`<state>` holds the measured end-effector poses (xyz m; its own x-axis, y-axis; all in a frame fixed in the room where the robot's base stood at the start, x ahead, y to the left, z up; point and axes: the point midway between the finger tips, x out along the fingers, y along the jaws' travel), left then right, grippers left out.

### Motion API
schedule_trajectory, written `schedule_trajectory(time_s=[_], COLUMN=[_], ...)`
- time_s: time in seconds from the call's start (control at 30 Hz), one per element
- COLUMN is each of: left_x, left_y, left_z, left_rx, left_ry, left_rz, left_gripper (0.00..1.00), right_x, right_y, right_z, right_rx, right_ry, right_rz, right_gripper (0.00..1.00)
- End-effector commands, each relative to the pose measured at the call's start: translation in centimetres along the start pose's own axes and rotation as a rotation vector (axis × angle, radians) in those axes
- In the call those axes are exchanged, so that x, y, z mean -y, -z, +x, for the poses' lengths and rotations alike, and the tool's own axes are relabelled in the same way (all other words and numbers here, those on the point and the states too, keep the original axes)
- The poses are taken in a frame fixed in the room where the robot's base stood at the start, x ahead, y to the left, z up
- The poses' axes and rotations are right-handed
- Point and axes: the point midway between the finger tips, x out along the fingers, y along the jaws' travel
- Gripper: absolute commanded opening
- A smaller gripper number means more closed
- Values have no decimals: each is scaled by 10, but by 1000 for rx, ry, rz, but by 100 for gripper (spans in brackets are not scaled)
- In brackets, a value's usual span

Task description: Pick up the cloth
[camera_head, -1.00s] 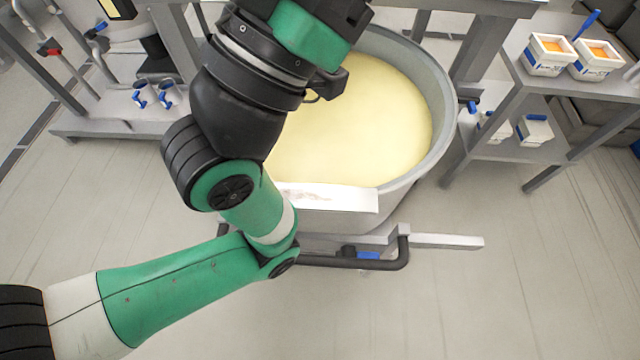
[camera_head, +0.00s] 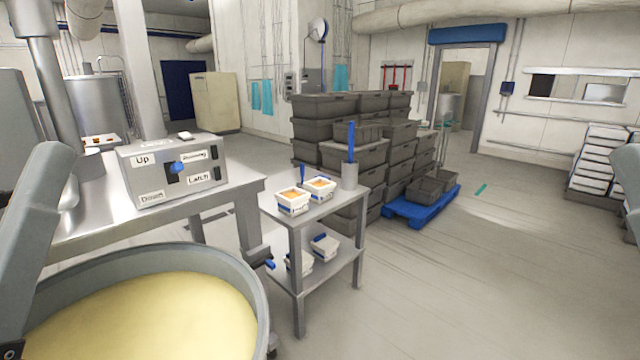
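A small flat teal piece (camera_head: 481,189) lies alone on the floor at the right, past the blue pallet; it may be the cloth, but it is too small to be sure. Teal sheets that look like cloth hang on the back wall, a pair (camera_head: 261,96) left of the crates and another (camera_head: 314,79) just above them. Neither of my grippers shows in the head view, so their state and their distance from these pieces are hidden.
A vat (camera_head: 255,290) of pale yellow liquid stands at the lower left, beside a metal table (camera_head: 235,185) with a control box (camera_head: 175,170). A shelf cart (camera_head: 330,205) holds white tubs. Stacked grey crates stand behind it by a blue pallet (camera_head: 408,212). The right floor is open.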

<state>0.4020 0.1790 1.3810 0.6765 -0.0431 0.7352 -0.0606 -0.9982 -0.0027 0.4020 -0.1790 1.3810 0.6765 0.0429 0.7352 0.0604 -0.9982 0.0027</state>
Motion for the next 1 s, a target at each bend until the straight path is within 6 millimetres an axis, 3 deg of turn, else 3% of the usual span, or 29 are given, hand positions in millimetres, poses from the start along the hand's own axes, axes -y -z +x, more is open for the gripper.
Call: schedule_trajectory(time_s=[0.4,0.9,1.0], left_x=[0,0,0], left_y=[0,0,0], left_z=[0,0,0], left_rx=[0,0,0], left_ry=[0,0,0], left_rz=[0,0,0], left_gripper=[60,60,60], right_x=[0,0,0], right_y=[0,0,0], right_z=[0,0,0], right_rx=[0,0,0], right_ry=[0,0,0], right_rz=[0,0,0], right_gripper=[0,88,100])
